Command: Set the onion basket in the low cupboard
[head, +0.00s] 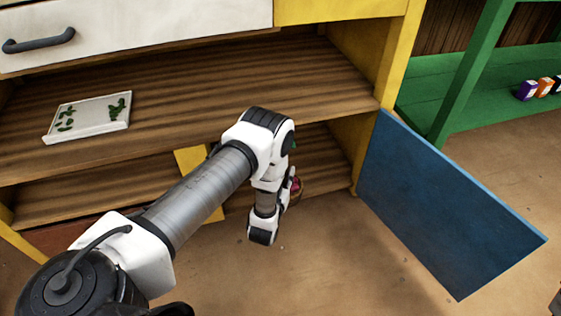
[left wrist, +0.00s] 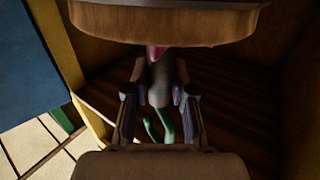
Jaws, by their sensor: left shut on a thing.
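The onion basket (head: 298,189) shows only in part in the head view, with a bit of pink onion, behind my left wrist. It is at the front opening of the low cupboard (head: 325,160), whose blue door (head: 440,205) stands open to the right. My left gripper (left wrist: 160,78) is shut on a part of the basket; the exact grip is dim. Whether the basket rests on the cupboard floor cannot be told. My right gripper is not in view.
A white tray with green leaves (head: 90,117) lies on the shelf above. A yellow divider (head: 192,161) stands left of the cupboard space. A green shelf (head: 430,105) with small boxes is at the far right. The floor before the cupboard is clear.

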